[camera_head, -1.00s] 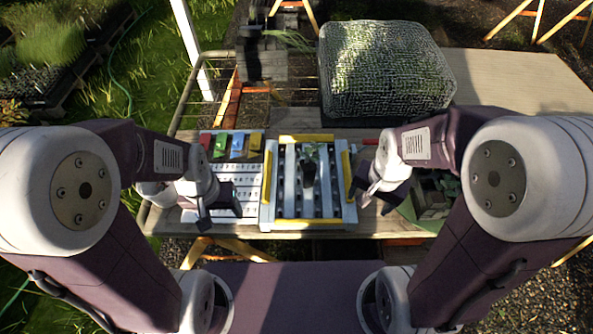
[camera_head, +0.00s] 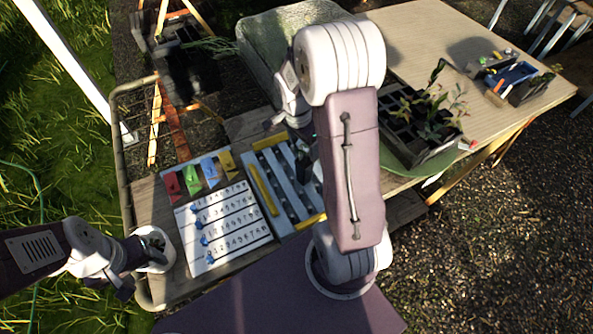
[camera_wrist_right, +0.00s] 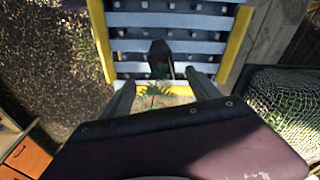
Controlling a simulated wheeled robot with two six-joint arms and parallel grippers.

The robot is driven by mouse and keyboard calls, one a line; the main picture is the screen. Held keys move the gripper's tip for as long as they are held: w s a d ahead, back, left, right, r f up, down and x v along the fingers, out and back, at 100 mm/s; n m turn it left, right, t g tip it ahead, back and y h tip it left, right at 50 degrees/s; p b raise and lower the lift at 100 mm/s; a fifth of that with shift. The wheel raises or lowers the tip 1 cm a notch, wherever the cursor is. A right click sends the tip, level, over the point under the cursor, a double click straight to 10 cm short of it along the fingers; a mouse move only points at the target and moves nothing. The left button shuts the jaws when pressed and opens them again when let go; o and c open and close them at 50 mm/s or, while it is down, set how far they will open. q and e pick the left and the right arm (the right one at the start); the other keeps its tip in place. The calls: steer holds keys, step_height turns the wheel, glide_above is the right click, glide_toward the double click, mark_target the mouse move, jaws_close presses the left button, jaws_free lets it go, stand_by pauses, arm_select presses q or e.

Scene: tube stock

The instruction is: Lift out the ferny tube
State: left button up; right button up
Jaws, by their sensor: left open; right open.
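A dark tube (camera_head: 303,160) stands in the slatted rack (camera_head: 262,190), partly hidden by my right arm in the head view. In the right wrist view the dark tube (camera_wrist_right: 158,58) stands among the blue-grey slats, with green ferny leaves (camera_wrist_right: 154,90) at its near end. My right gripper (camera_wrist_right: 160,93) is open, and the leaves show between its two fingers; I cannot tell whether it touches them. In the head view my right gripper (camera_head: 276,120) is small and partly hidden above the rack's far side. My left gripper (camera_head: 122,285) is open and empty, left of the number board.
A number board (camera_head: 228,228) with red, green, blue and yellow tags (camera_head: 208,170) lies left of the rack. A mesh-covered box (camera_head: 258,50) stands behind. A black cell tray (camera_head: 440,158) with seedlings and a tool caddy (camera_head: 530,90) sit on the table (camera_head: 420,40) at right.

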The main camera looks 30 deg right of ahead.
mark_target(304, 161)
step_height(304, 161, down, 3)
steer(key=shift+d+f, duration=0.1)
steer(key=shift+d, duration=0.05)
steer(key=shift+w+a+f, duration=0.25)
steer(key=shift+f, duration=0.1)
steer(key=f, duration=0.2)
steer(key=d+f+p, duration=0.1)
steer(key=f, duration=0.2)
steer(key=shift+s, duration=0.1)
jaws_close()
